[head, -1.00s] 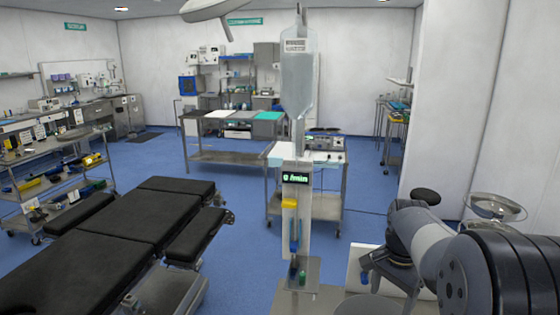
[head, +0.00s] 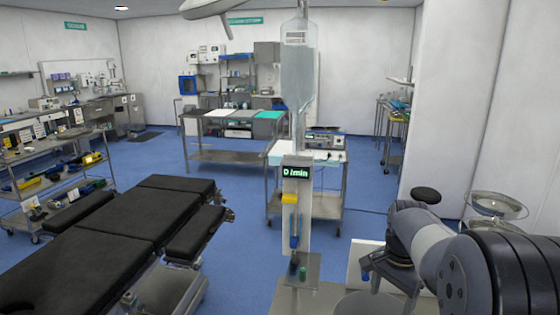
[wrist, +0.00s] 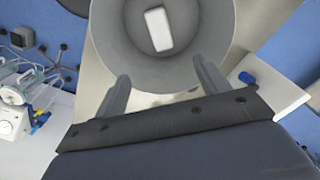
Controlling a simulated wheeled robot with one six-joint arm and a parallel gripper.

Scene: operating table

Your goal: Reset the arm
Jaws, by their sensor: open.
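My arm (head: 425,240) is folded at the lower right of the head view, with its end low beside the white surface. My gripper (wrist: 162,95) shows in the wrist view with its two fingers spread wide and nothing between them. It points down over a round grey bin (wrist: 112,45). A white block-like item (wrist: 158,29) lies inside the bin, below and apart from the fingers. In the head view the bin's rim (head: 366,302) shows at the bottom edge, partly cut off.
An infusion stand (head: 297,215) with a hanging bag stands left of my arm. A black operating table (head: 120,235) fills the lower left. A blue item (wrist: 246,77) lies on a white surface (wrist: 280,97) right of the bin. Blue floor (head: 240,240) is open between.

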